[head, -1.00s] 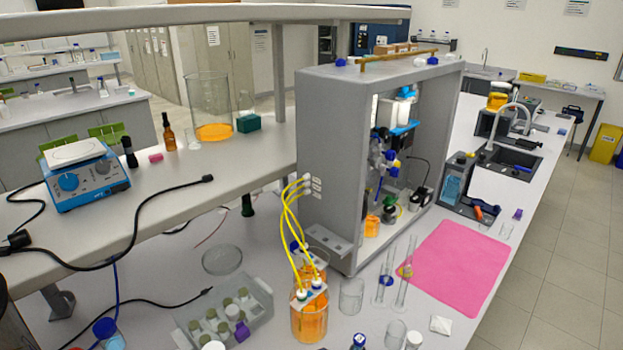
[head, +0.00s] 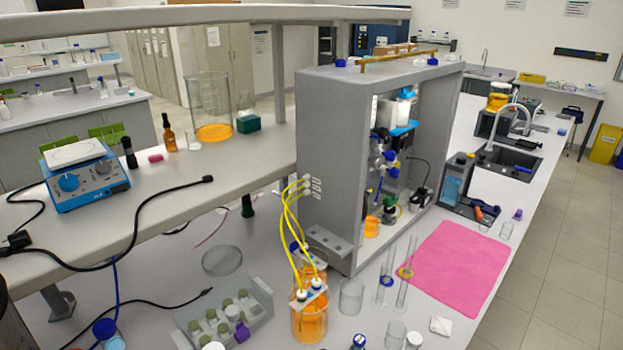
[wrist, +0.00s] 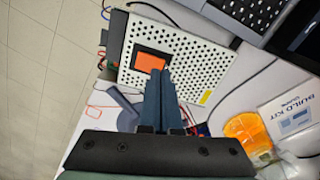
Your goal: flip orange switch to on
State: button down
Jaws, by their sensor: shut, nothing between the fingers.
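The orange switch (wrist: 149,63) shows in the wrist view, an orange rocker in a black frame on a white perforated metal box (wrist: 190,48). I cannot tell which way the rocker is tilted. My gripper (wrist: 160,72) is shut and empty, its dark blue fingers together. The head view shows neither my gripper nor the switch.
The head view shows a grey rig cabinet (head: 330,150), beakers with yellow tubes, glass cylinders and a pink mat (head: 455,268) on the bench.

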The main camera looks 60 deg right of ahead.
jog(key=shift+f+b, duration=0.55)
jog(key=shift+f, duration=0.4)
dwell(0.4)
notch_tip(320, 180, up, 7)
jog(key=p, duration=0.8)
jog(key=shift+r, duration=0.1)
dwell(0.6)
